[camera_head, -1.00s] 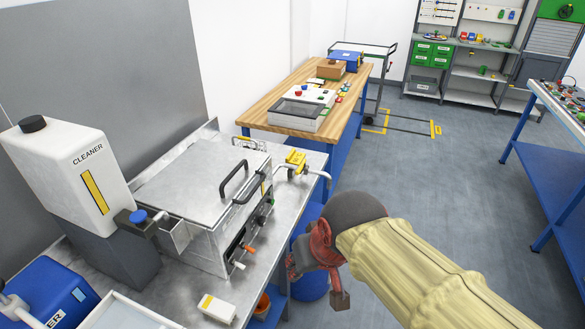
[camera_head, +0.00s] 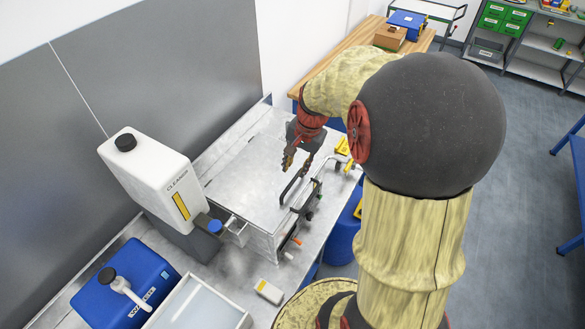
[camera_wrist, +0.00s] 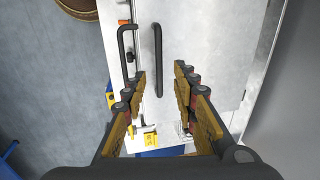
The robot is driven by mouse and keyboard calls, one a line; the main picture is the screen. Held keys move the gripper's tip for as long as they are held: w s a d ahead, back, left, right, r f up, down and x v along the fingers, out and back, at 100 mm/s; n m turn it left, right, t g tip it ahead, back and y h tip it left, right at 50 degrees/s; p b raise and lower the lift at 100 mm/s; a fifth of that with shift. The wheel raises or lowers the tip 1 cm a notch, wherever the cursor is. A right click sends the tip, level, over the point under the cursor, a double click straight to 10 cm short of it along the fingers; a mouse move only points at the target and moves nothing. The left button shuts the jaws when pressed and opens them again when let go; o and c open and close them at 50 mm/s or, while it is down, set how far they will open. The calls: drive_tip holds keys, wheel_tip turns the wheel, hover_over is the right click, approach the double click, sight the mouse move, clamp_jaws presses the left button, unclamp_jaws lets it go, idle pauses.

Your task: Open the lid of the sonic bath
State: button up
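The sonic bath is a metal box on the bench, with its flat grey lid (camera_head: 245,175) lying shut on top. A black bar handle (camera_head: 290,188) stands along the lid's right edge; it also shows in the wrist view (camera_wrist: 158,50). A second black handle (camera_wrist: 122,45) runs beside it at the front side of the bath. My gripper (camera_head: 298,163) is above the lid near the far end of the lid handle. In the wrist view my gripper (camera_wrist: 162,75) is open, with the lid handle lined up between its fingertips. Contact is not visible.
A white cleaner bottle (camera_head: 150,175) and a blue water canister (camera_head: 125,285) stand left of the bath. A small white box (camera_head: 269,292) lies on the bench in front. Yellow parts (camera_head: 343,147) sit just beyond the bath. A wooden table (camera_head: 345,50) stands behind.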

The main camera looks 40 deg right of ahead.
sight(292, 183)
drive_tip(key=f, duration=0.2)
drive_tip(key=w+f, duration=0.1)
drive_tip(key=f, duration=0.4)
drive_tip(key=shift+w+f, duration=0.2)
drive_tip(key=shift+f, duration=0.2)
drive_tip(key=shift+c, duration=1.3)
clamp_jaws()
